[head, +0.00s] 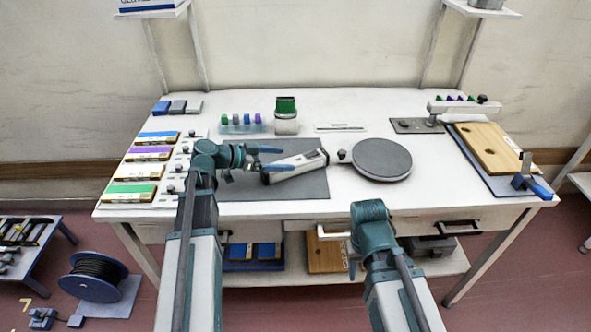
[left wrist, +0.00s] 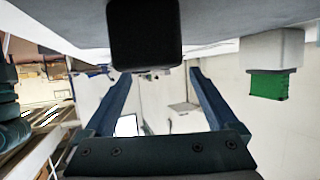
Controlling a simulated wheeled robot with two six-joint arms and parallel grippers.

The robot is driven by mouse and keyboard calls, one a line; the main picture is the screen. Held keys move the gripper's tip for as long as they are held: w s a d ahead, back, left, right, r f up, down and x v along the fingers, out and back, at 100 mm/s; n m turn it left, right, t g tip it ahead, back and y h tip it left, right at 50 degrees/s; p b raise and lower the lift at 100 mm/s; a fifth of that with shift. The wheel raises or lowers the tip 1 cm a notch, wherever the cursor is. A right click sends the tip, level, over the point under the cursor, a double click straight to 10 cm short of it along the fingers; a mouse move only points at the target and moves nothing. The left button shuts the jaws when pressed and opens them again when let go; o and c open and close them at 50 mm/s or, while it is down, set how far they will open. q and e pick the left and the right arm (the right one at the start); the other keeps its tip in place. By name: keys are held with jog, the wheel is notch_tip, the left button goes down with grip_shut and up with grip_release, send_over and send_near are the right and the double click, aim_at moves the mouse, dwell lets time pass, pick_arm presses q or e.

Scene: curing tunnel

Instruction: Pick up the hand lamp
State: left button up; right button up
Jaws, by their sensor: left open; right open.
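The hand lamp (head: 296,164), a pale grey bar with dark ends, lies tilted on the dark grey mat (head: 314,187) in the middle of the bench. My left gripper (head: 270,158) is open at the lamp's left end, its two blue fingers reaching toward it. In the left wrist view a dark end, likely the lamp's (left wrist: 145,35), shows between the open fingers (left wrist: 155,80); contact cannot be told. My right gripper (head: 352,266) is low in front of the bench, mostly hidden by its own arm, with only a bit of blue finger showing.
A round dark turntable (head: 382,160) stands right of the lamp. A green-topped container (head: 286,115) and a rack of small coloured pieces (head: 241,125) stand behind. Coloured boxes (head: 139,168) line the left edge; a wooden board (head: 492,147) lies at right.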

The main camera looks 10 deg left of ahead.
aim_at(293, 161)
pick_arm(q)
jog(key=shift+w+d+f, duration=0.1)
jog(key=shift+w+d, duration=0.05)
jog(key=shift+d, duration=0.05)
jog(key=x, duration=0.1)
jog(key=b+x, duration=0.2)
jog(key=x, duration=0.1)
jog(key=shift+s+d+f, duration=0.1)
jog(key=shift+s+f, duration=0.1)
jog(key=shift+f, duration=0.1)
jog(key=shift+w+d+f, duration=0.1)
jog(key=shift+w+d, duration=0.2)
jog(key=shift+d, duration=0.05)
grip_shut()
